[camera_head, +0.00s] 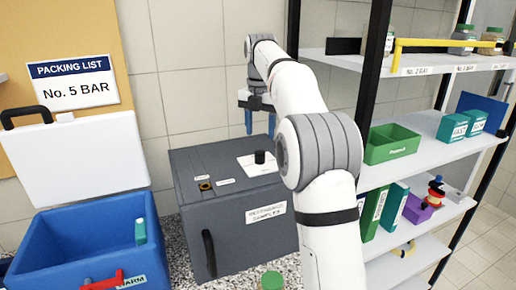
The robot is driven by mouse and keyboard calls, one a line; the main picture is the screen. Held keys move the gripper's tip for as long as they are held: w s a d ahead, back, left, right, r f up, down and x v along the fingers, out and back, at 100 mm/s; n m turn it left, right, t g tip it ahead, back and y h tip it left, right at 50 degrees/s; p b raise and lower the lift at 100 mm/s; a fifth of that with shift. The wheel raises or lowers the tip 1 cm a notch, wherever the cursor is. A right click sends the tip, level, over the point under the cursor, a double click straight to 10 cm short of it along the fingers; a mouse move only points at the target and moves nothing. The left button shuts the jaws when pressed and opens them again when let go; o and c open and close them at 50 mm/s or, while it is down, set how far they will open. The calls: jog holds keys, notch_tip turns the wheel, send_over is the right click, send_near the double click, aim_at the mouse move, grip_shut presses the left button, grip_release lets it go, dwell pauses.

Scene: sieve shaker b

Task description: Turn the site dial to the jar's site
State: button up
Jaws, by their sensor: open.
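A black dial knob (259,157) stands on a white plate on top of a dark grey box (190,161). The markings on the plate are too small to read, so I cannot tell where the dial points. My gripper (260,124) has two blue fingers pointing down, spread apart and empty. It is above and behind the knob in the picture, not touching it. A green-lidded jar (271,281) shows at the bottom edge, mostly cut off. More jars (463,34) stand on the upper right shelf. Which jar the task means is not clear.
A blue cool box (80,235) with its white lid raised stands at left. A sign (72,83) reads "PACKING LIST No. 5 BAR". The shelf rack at right holds a green bin (392,145), boxes and a yellow bar (450,43). My arm crosses the middle, close to the rack.

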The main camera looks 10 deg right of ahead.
aim_at(260, 153)
jog(key=shift+w+f, duration=0.15)
jog(key=shift+f, duration=0.3)
notch_tip(260, 153, down, 7)
jog(key=shift+r, duration=0.1)
jog(key=shift+c, duration=0.2)
jog(key=c, duration=0.9)
